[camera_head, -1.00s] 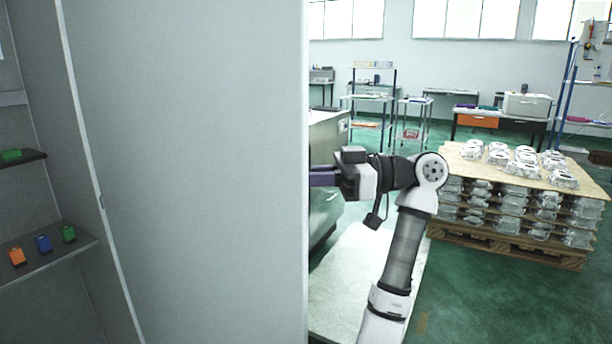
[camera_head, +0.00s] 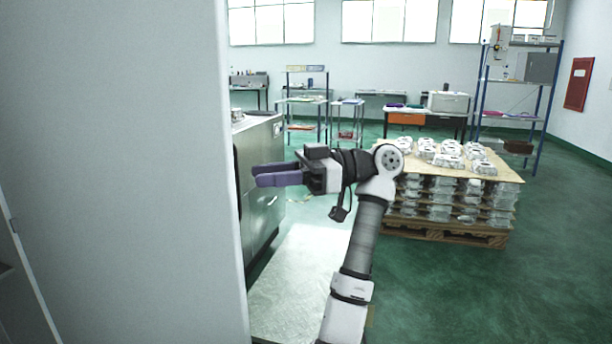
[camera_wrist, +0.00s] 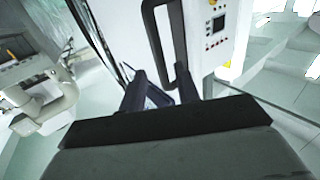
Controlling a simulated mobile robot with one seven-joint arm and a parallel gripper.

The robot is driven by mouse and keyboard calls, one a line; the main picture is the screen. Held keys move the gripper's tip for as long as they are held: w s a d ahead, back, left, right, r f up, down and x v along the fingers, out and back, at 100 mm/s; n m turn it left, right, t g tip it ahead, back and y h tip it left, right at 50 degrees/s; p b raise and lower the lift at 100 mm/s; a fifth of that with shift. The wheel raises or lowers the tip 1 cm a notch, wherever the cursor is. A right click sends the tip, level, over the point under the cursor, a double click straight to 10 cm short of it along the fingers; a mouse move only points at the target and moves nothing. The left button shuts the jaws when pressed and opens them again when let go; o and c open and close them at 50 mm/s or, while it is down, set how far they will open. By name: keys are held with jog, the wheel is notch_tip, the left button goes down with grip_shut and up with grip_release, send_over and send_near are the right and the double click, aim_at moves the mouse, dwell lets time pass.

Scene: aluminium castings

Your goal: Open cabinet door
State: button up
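The cabinet door (camera_head: 120,150) is a large pale grey panel filling the left of the head view. It stands open beside the cabinet interior, part of which shows at the far left edge. My gripper (camera_head: 262,175), with purple fingers, is to the right of the panel's edge, pointing left. In the wrist view, a black bar handle (camera_wrist: 157,45) on a white surface lies ahead of my gripper (camera_wrist: 160,90). The two dark fingers are apart, with the handle's lower end in line with the gap. I cannot tell whether they touch it.
A grey metal unit (camera_head: 262,180) stands behind my gripper. A pallet of stacked castings (camera_head: 445,235) is to the right of my arm. Shelves and tables line the back. Green floor at right is clear. A control panel (camera_wrist: 216,30) is right of the handle.

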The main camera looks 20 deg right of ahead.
jog(key=d+b, duration=0.1)
jog(key=d, duration=0.7)
jog(key=shift+s, duration=0.15)
